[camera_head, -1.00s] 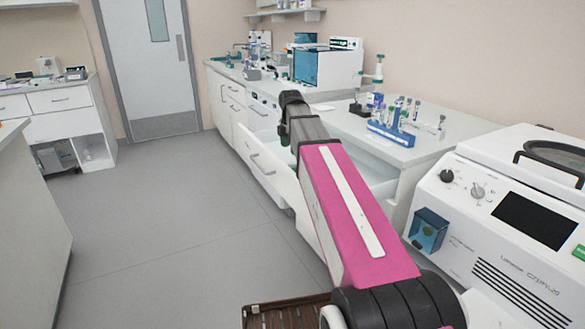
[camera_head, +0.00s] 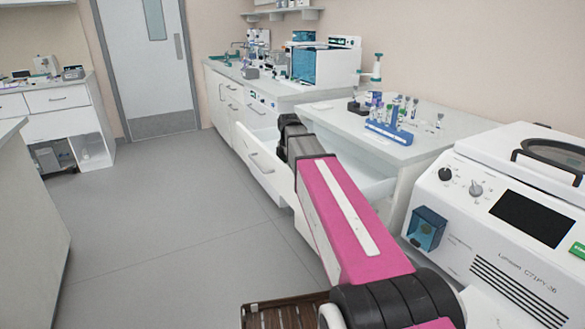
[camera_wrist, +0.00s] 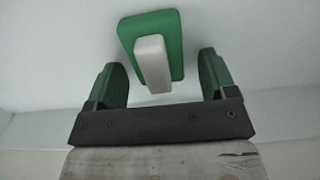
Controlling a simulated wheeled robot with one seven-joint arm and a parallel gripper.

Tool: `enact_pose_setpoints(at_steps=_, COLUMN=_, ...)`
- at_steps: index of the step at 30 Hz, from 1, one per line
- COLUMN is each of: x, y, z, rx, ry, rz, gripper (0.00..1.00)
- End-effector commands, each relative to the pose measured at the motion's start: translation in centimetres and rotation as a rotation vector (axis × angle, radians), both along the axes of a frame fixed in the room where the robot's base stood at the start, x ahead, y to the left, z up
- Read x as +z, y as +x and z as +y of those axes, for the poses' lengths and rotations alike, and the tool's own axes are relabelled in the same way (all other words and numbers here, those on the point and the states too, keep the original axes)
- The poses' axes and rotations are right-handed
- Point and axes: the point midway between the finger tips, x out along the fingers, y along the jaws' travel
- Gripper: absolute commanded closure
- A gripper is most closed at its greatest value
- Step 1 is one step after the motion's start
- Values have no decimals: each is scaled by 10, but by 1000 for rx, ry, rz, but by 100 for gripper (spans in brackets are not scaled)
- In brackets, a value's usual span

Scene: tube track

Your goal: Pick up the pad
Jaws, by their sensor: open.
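The pad (camera_wrist: 152,52) is a green slab with a raised white block on it. It lies on a pale surface in the upper middle of the wrist view. My gripper (camera_wrist: 160,68) is open, with one green finger to the left of the pad and one to the right. Clear gaps show between the pad and both fingers, and the gripper holds nothing. In the head view my arm covers the gripper, and the pad cannot be seen there.
My arm reaches over an open white drawer (camera_head: 263,163) under the counter. A blue tube rack (camera_head: 388,133) with several tubes stands on the counter (camera_head: 440,137). A white centrifuge (camera_head: 480,235) is at the right. The floor (camera_head: 160,235) at the left is clear.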

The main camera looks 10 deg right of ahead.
Motion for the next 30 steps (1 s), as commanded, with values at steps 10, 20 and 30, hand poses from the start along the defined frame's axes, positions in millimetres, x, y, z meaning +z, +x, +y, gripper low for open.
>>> enact_pose_setpoints(at_steps=10, x=0, y=0, z=0, rx=0, ry=0, rz=0, gripper=76)
enact_pose_setpoints(at_steps=20, x=5, y=0, z=0, rx=0, ry=0, rz=-1, gripper=79)
enact_pose_setpoints(at_steps=30, x=56, y=1, z=0, rx=0, ry=0, rz=-2, gripper=79)
